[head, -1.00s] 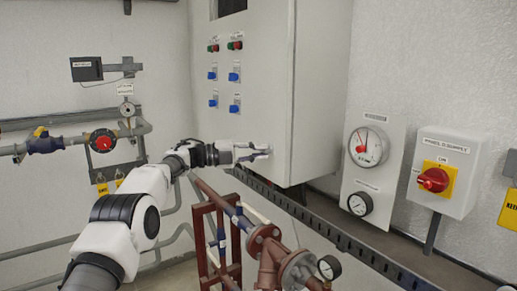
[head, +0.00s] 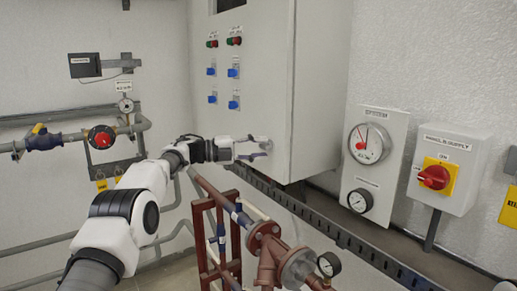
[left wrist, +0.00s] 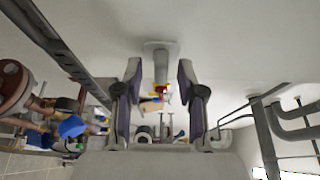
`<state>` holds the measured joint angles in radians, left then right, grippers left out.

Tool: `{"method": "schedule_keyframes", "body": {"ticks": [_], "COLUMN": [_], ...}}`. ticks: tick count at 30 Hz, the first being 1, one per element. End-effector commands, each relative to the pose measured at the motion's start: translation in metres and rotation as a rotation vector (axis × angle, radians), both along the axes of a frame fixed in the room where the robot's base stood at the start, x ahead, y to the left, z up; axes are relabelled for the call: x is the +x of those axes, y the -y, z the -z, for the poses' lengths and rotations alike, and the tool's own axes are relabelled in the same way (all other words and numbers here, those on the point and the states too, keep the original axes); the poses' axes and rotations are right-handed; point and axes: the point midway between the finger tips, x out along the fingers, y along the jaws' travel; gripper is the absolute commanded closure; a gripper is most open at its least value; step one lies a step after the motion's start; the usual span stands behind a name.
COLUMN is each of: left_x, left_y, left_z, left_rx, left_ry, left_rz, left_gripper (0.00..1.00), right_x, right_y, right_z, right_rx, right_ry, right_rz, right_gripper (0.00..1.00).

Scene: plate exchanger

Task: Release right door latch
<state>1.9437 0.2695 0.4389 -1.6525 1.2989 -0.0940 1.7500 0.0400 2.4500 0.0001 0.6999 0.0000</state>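The grey cabinet (head: 270,70) stands in the middle of the head view with its door shut. My left gripper (left wrist: 158,72) is open, with one finger on each side of the latch and a gap visible on both sides. In the head view the left gripper (head: 259,147) is at the lower right part of the door, and its fingers partly hide the latch there. My right gripper is not in view.
Blue switches (head: 233,73) and indicator buttons (head: 212,44) are higher on the door. Brown pipework (head: 265,245) with a gauge (head: 329,264) stands below the arm. A gauge panel (head: 376,150) and a red rotary switch (head: 434,177) are on the right wall.

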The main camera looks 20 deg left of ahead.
Motion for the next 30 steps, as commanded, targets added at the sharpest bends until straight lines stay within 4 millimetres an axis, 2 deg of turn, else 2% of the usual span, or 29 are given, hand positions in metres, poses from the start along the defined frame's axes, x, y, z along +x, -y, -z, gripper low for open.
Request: {"method": "schedule_keyframes", "body": {"ticks": [5, 12, 16, 20, 30], "left_x": [-0.011, -0.04, -0.051, -0.056, -0.056], "left_y": [-0.022, -0.076, -0.096, -0.104, -0.104], "left_z": [-0.002, 0.0, 0.0, 0.0, 0.001], "left_rx": [-0.002, -0.003, -0.002, -0.001, -0.001], "left_ry": [0.0, -0.002, -0.001, 0.0, -0.001], "left_rz": [-0.004, -0.004, -0.002, -0.001, -0.001], "left_gripper": [0.61, 0.61, 0.61, 0.61, 0.61], "right_x": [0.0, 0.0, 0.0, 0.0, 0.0], "right_y": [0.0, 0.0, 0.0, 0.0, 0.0], "right_z": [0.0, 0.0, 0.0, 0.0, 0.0], "right_rx": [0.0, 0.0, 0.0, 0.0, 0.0], "right_ry": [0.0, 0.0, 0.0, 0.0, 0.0], "right_rz": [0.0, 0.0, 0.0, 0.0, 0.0], "right_gripper": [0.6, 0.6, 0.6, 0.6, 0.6]}}
